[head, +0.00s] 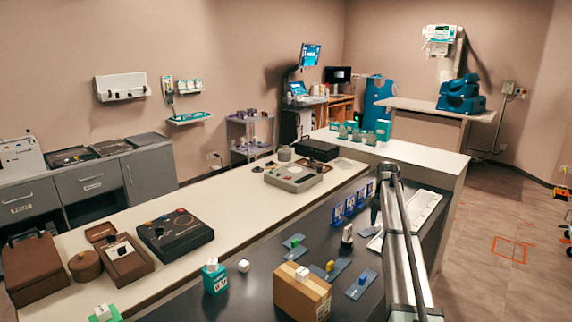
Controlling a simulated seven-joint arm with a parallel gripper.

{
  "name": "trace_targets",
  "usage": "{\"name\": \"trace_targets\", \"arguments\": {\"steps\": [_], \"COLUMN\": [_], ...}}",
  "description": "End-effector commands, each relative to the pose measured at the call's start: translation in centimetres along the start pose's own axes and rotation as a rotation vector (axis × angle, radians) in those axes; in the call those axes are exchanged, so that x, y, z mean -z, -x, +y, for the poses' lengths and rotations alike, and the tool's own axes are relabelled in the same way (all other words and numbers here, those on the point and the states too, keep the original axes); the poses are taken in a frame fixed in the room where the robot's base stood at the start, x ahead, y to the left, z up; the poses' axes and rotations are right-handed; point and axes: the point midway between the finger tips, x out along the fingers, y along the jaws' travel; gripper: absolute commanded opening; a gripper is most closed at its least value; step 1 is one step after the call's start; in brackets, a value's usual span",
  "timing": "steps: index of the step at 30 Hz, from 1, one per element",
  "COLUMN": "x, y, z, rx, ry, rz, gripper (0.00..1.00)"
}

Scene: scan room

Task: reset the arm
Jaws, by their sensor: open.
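My silver arm (400,240) rises from the bottom edge, right of the middle, over the dark counter. Its far end is a dark, rounded joint beside the row of blue stands.
The dark counter (250,303) holds a cardboard box (302,295), a teal carton (214,278), a white cube (244,266), blue cards and blue stands (349,206). The pale counter (215,225) carries a black case (175,234) and brown boxes (36,266).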

Motion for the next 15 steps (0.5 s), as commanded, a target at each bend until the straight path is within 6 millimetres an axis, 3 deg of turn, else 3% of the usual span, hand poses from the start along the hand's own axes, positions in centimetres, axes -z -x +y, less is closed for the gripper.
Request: {"name": "trace_targets", "arguments": {"steps": [1, 9, 15], "x": [1.0, 5.0, 5.0], "y": [-1.7, -9.3, -15.0], "z": [3.1, 17.0, 25.3], "rx": [-0.005, -0.025, -0.042], "ry": [-0.006, 0.005, 0.026], "rz": [0.0, 0.015, 0.012], "gripper": [0.44, 0.44, 0.44]}}
